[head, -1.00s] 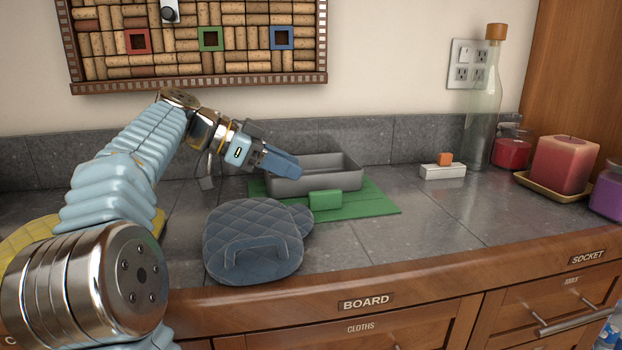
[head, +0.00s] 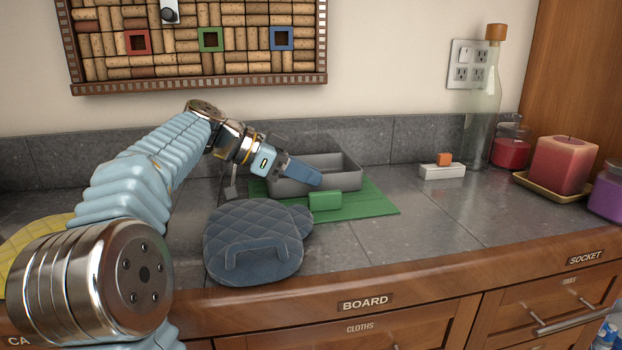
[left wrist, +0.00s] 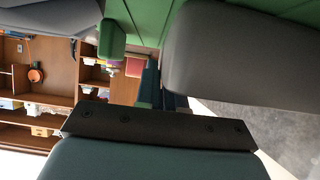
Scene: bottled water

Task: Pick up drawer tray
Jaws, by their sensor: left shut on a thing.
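The drawer tray (head: 350,181) is a grey open box with a green handle (head: 325,201) on its front. It sits on a green mat (head: 378,204) on the counter. My left gripper (head: 312,177) reaches in from the left. Its blue fingers are at the tray's front wall, just above and left of the handle, and are shut on the tray. The fingers hide part of that wall. In the left wrist view, the blue fingers (left wrist: 160,88) point up between large grey shapes, with the green handle (left wrist: 112,38) to their left. My right gripper is not in view.
A yellow cloth (head: 30,240) is partly hidden by my arm. A white holder (head: 442,171), a tall bottle (head: 483,110) and candles (head: 563,165) stand at right.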

